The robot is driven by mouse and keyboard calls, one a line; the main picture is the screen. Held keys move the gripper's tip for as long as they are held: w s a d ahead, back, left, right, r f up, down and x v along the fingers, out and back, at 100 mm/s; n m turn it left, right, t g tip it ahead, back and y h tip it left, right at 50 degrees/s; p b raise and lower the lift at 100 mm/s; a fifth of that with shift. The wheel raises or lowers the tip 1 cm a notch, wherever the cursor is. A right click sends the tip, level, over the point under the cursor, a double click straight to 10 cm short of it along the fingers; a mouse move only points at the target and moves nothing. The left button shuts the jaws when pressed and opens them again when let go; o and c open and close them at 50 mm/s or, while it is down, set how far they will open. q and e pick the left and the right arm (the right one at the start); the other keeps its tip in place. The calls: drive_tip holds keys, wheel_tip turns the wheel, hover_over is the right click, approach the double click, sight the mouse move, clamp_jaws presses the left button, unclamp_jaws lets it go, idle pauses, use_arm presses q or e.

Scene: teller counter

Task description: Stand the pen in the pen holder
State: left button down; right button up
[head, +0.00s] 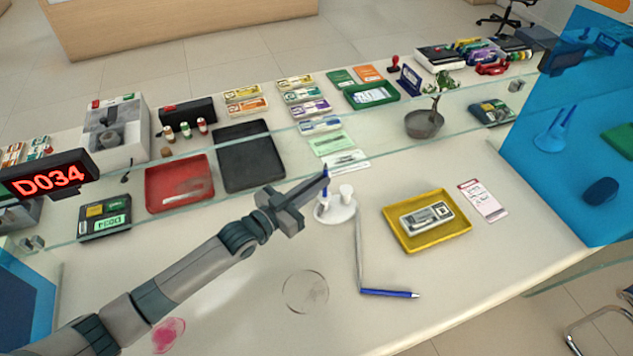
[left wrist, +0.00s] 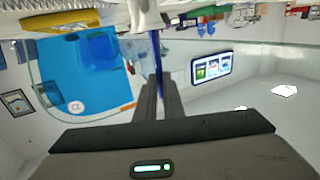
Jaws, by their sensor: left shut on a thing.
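My left gripper (head: 319,182) reaches over the counter and is shut on a blue pen (head: 325,192). The pen is roughly upright, its dark top end above the fingers. It also shows between the fingers in the left wrist view (left wrist: 157,48). The white pen holder (head: 337,212), a round base with small cups, stands just below the gripper. The pen's lower end overlaps the holder's left side in the head view; I cannot tell whether it is inside a cup. A second blue pen (head: 390,293) lies on the counter nearby. My right gripper is not in view.
A thin grey strip (head: 359,250) runs from near the holder to the lying pen. A yellow tray (head: 428,245) with banknotes is to the right. A red tray (head: 180,187) and black tray (head: 247,155) lie behind the glass screen (head: 380,135). The front counter is mostly clear.

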use_arm(q)
drive_tip(key=shift+f+b, duration=0.45)
drive_tip(key=shift+f, duration=0.35)
drive_tip(key=c, duration=1.8)
unclamp_jaws()
drive_tip(key=b+v, duration=0.3)
drive_tip(key=v, duration=0.9)
drive_tip(key=shift+s+f, duration=0.1)
